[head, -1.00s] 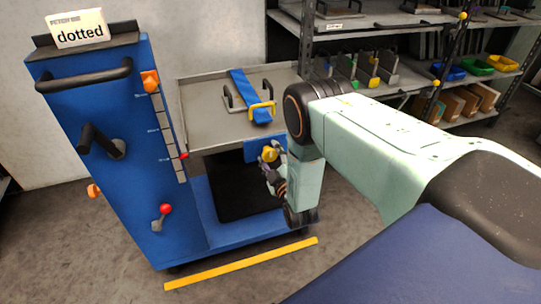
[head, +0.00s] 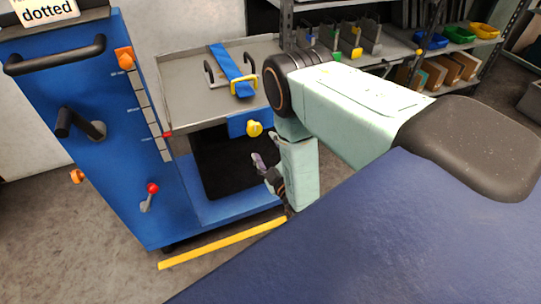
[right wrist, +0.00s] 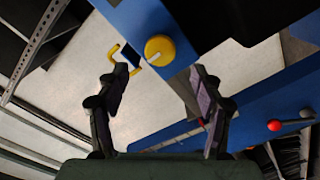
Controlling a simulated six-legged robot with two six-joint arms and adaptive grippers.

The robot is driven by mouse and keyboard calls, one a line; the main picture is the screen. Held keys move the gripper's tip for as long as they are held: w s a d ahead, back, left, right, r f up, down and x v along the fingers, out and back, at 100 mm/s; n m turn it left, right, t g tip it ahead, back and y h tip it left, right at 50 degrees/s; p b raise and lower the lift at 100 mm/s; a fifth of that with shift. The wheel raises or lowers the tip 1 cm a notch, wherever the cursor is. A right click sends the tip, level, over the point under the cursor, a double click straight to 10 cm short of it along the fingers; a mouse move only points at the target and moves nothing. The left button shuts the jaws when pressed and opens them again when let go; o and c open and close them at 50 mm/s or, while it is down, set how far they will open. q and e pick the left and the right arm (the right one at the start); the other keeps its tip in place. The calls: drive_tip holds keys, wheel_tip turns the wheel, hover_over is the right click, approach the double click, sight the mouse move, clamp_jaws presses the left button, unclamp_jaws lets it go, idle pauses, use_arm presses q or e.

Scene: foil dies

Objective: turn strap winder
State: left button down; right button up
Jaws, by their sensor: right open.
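The strap winder's round yellow knob (head: 254,128) sits on a small blue plate (head: 237,125) at the front edge of the grey tray. It also shows in the right wrist view (right wrist: 160,50), just beyond the fingertips and between their lines. A blue strap (head: 231,70) lies across the tray, by a yellow bracket (head: 244,86). My right gripper (head: 262,168) is below the knob in the head view, apart from it. In the right wrist view its two dark fingers (right wrist: 163,78) are spread, with nothing between them. My left gripper is not in view.
A blue lift column (head: 90,110) with handles, an orange knob and a red-tipped lever stands left. The grey tray (head: 185,95) projects from it over a dark platform (head: 235,170). Shelving (head: 400,50) with bins stands behind. A yellow strip (head: 220,243) marks the floor.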

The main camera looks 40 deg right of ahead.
drive_tip(key=shift+v, duration=1.55)
drive_tip(key=shift+f, duration=0.1)
drive_tip(key=s+a+f+m+g+y, duration=0.35)
drive_tip(key=s+f+m+g, duration=0.25)
drive_tip(key=s+f+g, duration=0.5)
drive_tip(key=s+a+r+m+g, duration=0.1)
drive_tip(key=s+a+r+g, duration=0.1)
drive_tip(key=s, duration=0.7)
drive_tip(key=s+a+r+g, duration=0.2)
drive_tip(key=s+a+g, duration=0.2)
drive_tip(key=s, duration=0.5)
drive_tip(key=shift+a+m+y, duration=0.4)
drive_tip(key=shift+a+y, duration=0.05)
drive_tip(key=shift+a, duration=0.15)
